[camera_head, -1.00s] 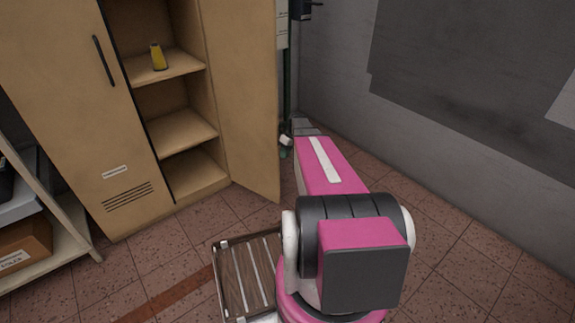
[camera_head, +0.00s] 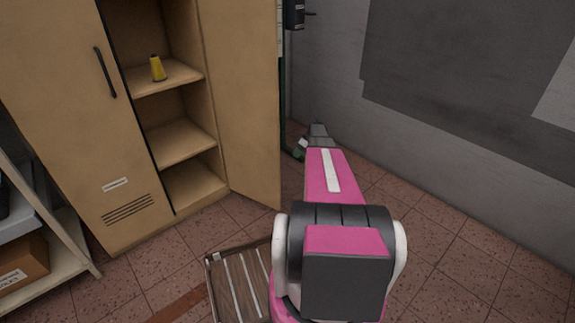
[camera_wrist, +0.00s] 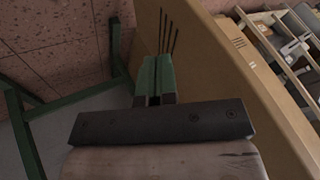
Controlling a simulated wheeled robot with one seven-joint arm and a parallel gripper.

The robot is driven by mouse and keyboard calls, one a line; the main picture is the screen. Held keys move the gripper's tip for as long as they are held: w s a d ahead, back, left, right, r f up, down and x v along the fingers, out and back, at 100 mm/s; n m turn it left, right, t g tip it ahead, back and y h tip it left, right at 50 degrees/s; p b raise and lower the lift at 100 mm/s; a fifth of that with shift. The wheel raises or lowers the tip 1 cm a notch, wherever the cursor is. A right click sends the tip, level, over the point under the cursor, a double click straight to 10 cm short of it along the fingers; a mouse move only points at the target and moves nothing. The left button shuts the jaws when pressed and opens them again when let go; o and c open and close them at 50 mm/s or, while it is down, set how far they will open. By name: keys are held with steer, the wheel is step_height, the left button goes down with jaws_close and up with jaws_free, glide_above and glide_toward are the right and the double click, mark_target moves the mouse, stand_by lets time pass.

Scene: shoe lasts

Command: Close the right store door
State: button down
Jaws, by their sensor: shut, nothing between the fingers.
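The tan store cabinet has its right door (camera_head: 245,100) swung wide open, with its inner face toward the head camera. The left door (camera_head: 65,120) is shut and has a dark handle. My gripper (camera_head: 299,151) is low, just right of the right door's free edge in the head view. In the wrist view my gripper's green fingers (camera_wrist: 154,80) are together and empty.
A slatted wooden piece (camera_head: 238,285) is on the floor in front. A green frame (camera_wrist: 60,103) stands left of the fingers in the wrist view. A grey wall (camera_head: 430,150) is at the right.

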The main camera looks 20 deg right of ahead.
steer(key=s+a+f, duration=0.2)
steer(key=a+f, duration=0.5)
steer(key=a, duration=0.1)
steer(key=shift+s+a+f, duration=0.2)
steer(key=shift+s+a, duration=0.05)
steer(key=shift+a, duration=0.15)
